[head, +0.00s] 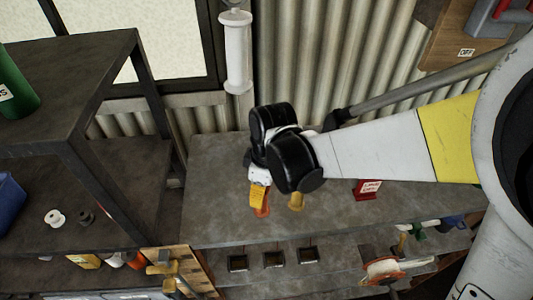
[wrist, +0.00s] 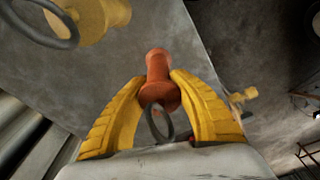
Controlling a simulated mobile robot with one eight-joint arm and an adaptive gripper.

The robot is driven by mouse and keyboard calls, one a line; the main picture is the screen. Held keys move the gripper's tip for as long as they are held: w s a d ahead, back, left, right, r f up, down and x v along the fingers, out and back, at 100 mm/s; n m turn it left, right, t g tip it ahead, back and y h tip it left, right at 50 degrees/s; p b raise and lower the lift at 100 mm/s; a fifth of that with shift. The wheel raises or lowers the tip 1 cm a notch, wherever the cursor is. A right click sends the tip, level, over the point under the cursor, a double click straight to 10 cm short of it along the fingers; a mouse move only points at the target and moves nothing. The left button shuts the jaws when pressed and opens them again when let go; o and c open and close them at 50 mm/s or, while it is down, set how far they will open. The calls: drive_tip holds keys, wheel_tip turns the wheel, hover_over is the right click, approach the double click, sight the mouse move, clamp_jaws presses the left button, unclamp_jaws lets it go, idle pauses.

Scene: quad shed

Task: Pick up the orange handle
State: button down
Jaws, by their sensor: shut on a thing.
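The orange handle (wrist: 160,78) is in the wrist view, between the two yellow fingers of my gripper (wrist: 158,92). The fingers are shut on it, one on each side. A dark ring shows at its near end. In the head view, my gripper (head: 260,200) points down over the grey bench, and a small part of the orange handle (head: 262,211) shows below the fingers. The rest of it is hidden by the gripper. I cannot tell whether the handle touches the bench top.
A yellow handle (head: 296,201) with a dark ring stands on the grey bench (head: 220,215), close to the right of my gripper. A red sign block (head: 367,189) stands farther right. A dark shelf frame (head: 90,100) rises on the left. A corrugated wall (head: 310,60) is behind.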

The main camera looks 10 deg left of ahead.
wheel_tip(320, 180, up, 4)
drive_tip(key=s+d+r, duration=0.6)
drive_tip(key=s+d, duration=0.1)
drive_tip(key=d, duration=0.2)
drive_tip(key=shift+d+r+b, duration=0.2)
drive_tip(key=shift+r+b, duration=0.15)
drive_tip(key=shift+b, duration=0.1)
idle(0.4)
